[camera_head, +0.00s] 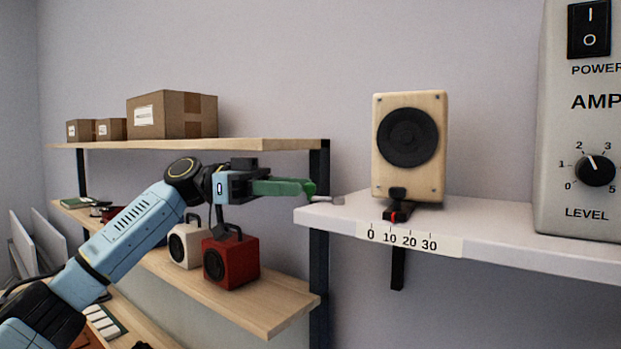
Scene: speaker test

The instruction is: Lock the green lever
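The green lever (285,187) sticks out to the left from the left end of the white shelf, roughly level. A grey metal rod (337,200) shows at its right end, by the shelf corner. My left gripper (254,184), dark with a light blue wrist, is at the lever's left end, which it partly hides. The fingers overlap the lever there, and I cannot tell whether they are shut on it. My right gripper is not in view.
The white shelf (510,253) carries a wooden speaker (380,180) behind a 0–30 scale (448,245), and a grey amplifier (560,130) at right. A wooden shelf (285,145) holds cardboard boxes (195,115). Below it stand a red speaker (240,265) and a white one (177,245).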

